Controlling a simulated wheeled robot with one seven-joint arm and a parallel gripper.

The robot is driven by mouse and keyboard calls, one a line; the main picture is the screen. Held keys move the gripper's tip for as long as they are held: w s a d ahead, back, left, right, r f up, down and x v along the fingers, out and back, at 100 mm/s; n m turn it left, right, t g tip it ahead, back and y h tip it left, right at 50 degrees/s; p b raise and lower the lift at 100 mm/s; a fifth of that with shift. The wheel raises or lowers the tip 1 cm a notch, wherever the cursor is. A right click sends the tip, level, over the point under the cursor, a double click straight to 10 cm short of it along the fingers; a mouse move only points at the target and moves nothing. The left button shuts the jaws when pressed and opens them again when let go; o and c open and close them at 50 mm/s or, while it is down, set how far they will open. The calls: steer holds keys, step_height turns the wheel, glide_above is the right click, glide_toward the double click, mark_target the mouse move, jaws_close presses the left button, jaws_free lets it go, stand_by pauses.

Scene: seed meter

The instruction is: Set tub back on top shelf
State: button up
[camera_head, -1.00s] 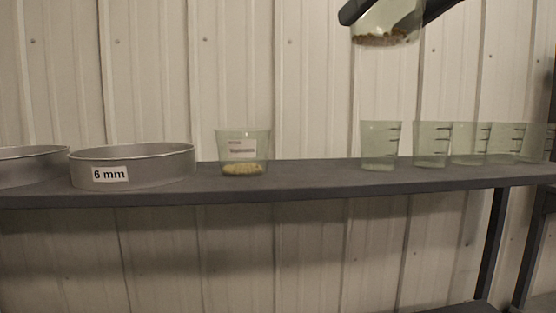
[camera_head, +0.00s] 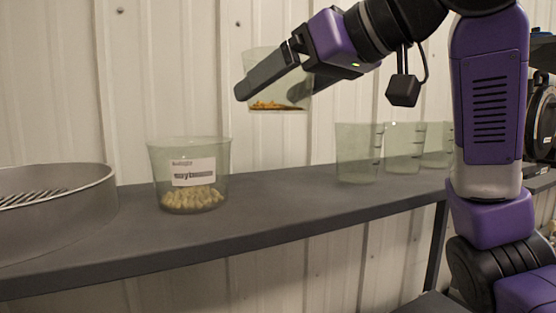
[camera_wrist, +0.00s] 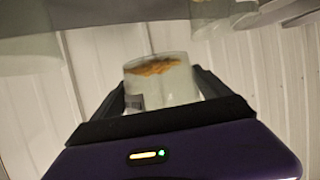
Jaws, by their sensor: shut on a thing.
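My gripper (camera_head: 272,78) is shut on a clear tub (camera_head: 275,104) with a thin layer of orange-brown seed at its bottom. It holds the tub upright in the air, above and behind the shelf's surface in the head view. In the wrist view the tub (camera_wrist: 160,82) sits between the two dark fingers, with part of a white label showing at its left. The top shelf (camera_head: 270,205) is a dark grey board running along the wall. Another clear tub (camera_head: 190,155), labelled and part filled with pale yellow seed, stands on the shelf left of the held tub.
A round metal sieve (camera_head: 60,215) stands at the shelf's left. Several clear measuring cups (camera_head: 357,152) stand in a row on the right. Bare shelf lies between the labelled tub and the cups. The ribbed wall (camera_head: 60,90) is close behind.

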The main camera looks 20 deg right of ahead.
mark_target(280, 190)
step_height(280, 190, down, 11)
steer(key=shift+r+p, duration=0.1)
steer(key=shift+p, duration=0.5)
steer(key=shift+f, duration=0.25)
steer(key=o, duration=1.2)
steer(key=shift+c, duration=0.2)
steer(key=shift+r, duration=0.1)
steer(key=shift+s+r, duration=0.15)
steer(key=shift+r, duration=0.05)
steer(key=b+v, duration=0.2)
steer(key=v, duration=0.9)
steer(key=shift+s+d+r, duration=0.1)
steer(key=shift+s+d, duration=0.15)
steer(key=shift+s, duration=0.05)
